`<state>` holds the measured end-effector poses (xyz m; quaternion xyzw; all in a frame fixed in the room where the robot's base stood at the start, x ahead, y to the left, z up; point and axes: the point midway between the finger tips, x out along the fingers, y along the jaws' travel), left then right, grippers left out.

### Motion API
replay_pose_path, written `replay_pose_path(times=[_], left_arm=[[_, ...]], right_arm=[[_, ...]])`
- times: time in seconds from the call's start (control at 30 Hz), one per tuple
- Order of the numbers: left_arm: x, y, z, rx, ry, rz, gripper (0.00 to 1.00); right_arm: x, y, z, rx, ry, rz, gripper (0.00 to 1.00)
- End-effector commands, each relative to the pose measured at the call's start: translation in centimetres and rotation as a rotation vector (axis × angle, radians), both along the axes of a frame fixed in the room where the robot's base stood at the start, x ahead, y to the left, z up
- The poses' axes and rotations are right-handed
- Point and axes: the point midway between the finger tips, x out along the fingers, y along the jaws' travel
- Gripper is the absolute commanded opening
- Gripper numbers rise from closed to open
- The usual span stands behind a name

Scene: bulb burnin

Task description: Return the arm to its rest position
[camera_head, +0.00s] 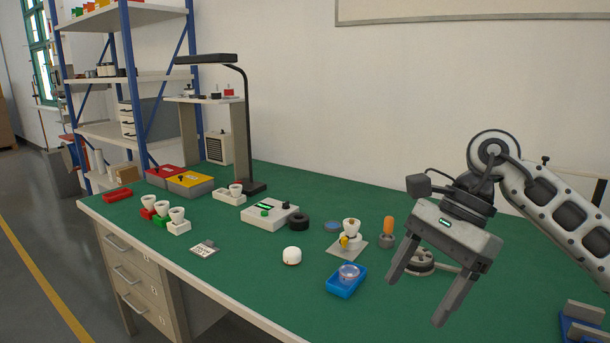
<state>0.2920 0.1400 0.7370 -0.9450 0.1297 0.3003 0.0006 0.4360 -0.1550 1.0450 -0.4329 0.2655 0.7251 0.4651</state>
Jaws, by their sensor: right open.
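My right gripper (422,290) is open and empty. It is raised above the right part of the green bench (225,265), its fingers pointing down and to the left. My right arm comes in from the right edge. A stand with a white bulb-like part (351,229) and a yellow piece sits left of the gripper. A white rounded piece (292,256) stands on the bench further left. White bulbs in small holders (177,216) stand at the left, and another bulb (235,190) stands behind them. My left gripper is out of view.
A blue tray (334,291) holds a clear round item. An orange-handled tool (388,228) and a grey round fixture (420,262) are close to the gripper. A white test box (270,213), a black lamp (249,130) and red and yellow boxes (190,182) stand behind. The front middle is clear.

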Motion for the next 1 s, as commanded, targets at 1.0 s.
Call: replay_pose_path(times=[1.0], left_arm=[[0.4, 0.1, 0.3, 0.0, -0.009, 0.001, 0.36]], right_arm=[[-2.3, 5.3, -15.6, -1.299, -2.116, 1.374, 0.71]])
